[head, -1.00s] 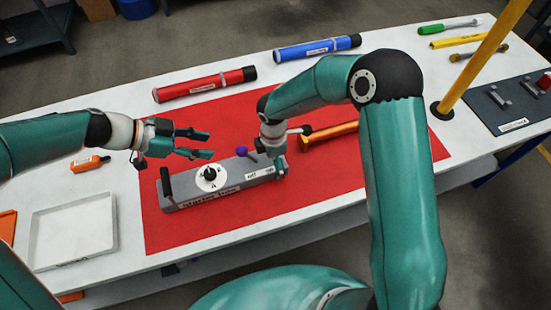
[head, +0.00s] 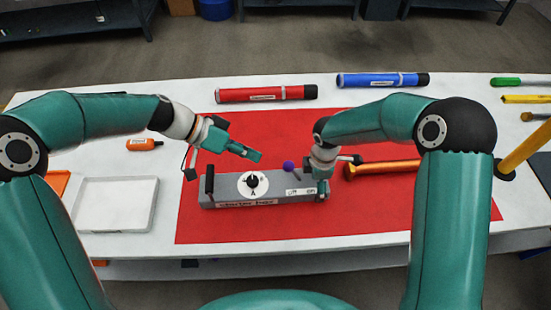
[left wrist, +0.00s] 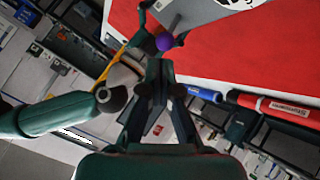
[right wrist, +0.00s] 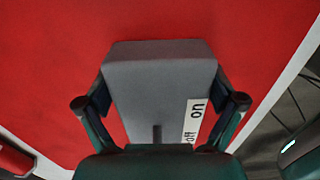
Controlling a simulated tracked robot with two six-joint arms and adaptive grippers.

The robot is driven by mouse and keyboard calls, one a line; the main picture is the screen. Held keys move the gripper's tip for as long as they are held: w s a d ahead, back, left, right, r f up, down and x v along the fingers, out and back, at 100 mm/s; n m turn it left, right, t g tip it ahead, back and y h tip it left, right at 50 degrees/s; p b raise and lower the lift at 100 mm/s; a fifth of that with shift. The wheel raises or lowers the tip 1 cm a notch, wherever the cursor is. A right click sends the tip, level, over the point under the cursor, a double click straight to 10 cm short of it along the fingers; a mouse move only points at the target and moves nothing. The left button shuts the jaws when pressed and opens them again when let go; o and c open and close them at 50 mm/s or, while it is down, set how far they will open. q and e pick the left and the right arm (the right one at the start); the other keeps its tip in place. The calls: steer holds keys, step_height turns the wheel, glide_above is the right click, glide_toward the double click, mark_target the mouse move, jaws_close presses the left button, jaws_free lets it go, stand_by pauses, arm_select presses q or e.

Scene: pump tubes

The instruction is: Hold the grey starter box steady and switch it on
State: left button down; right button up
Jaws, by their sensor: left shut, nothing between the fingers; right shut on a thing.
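The grey starter box (head: 280,187) lies on the red mat, with a dial (head: 253,184) on top and a black handle (head: 210,180) at its left end. A purple-knobbed lever (head: 289,165) rises near the off/on label; the knob also shows in the left wrist view (left wrist: 165,42). My left gripper (head: 252,155) is shut and empty, above and left of the knob and apart from it. My right gripper (head: 322,190) is shut on the box's right end; in the right wrist view, its fingers flank the box (right wrist: 160,85). The lever's base is partly hidden in the head view.
Red (head: 265,94) and blue (head: 380,80) tubes lie behind the red mat (head: 400,220). A white tray (head: 115,204) and an orange bottle (head: 143,144) are at left. The mat in front of the box is clear.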

arm_select(q)
steer(key=w+a+r+n+y, duration=0.1)
steer(key=a+r+n, duration=0.1)
steer(key=n, duration=1.1)
steer(key=w+a+r+n+y, duration=0.2)
steer(key=n, duration=1.1)
steer(key=shift+w+g+y, duration=0.15)
steer(key=shift+g+y, duration=0.15)
steer(key=shift+g, duration=0.1)
